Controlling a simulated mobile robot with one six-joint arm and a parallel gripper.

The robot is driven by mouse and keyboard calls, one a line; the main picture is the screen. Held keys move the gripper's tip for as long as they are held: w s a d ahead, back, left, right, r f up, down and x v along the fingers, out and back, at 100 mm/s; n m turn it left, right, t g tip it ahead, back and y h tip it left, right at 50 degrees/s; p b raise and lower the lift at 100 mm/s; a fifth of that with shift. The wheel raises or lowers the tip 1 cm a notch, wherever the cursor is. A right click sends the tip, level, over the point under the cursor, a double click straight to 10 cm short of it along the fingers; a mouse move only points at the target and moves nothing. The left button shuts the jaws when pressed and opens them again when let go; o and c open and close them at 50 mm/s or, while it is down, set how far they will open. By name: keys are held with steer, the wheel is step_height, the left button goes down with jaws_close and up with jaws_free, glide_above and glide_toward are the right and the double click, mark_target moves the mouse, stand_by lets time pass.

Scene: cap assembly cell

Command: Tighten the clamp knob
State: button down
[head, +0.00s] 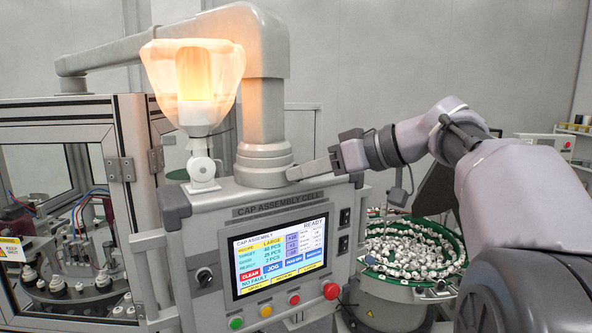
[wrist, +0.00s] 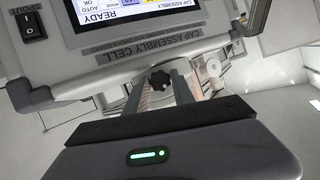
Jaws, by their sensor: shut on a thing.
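The clamp knob (wrist: 160,78) is small, dark and lobed. In the wrist view, which is upside down, it sits between the two grey fingertips of my gripper (wrist: 161,82), at the edge of the panel housing. My gripper is shut on it. In the head view my gripper (head: 291,174) reaches in from the right, its fingers at the base of the thick grey column (head: 264,150), just above the control panel's top edge. The knob cannot be made out in the head view.
The control panel (head: 262,211) with a lit screen (head: 278,257) stands below my gripper. A glowing lamp-like hopper (head: 193,75) is left of the column. A bowl of white caps (head: 412,248) is at right. A framed glass enclosure (head: 60,112) stands at left.

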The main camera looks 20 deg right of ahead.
stand_by(0.4)
steer(key=c, duration=1.1)
jaws_free()
steer(key=shift+o, duration=0.2)
steer(key=v, duration=1.7)
steer(key=shift+s+d, duration=0.2)
steer(key=shift+r, duration=0.1)
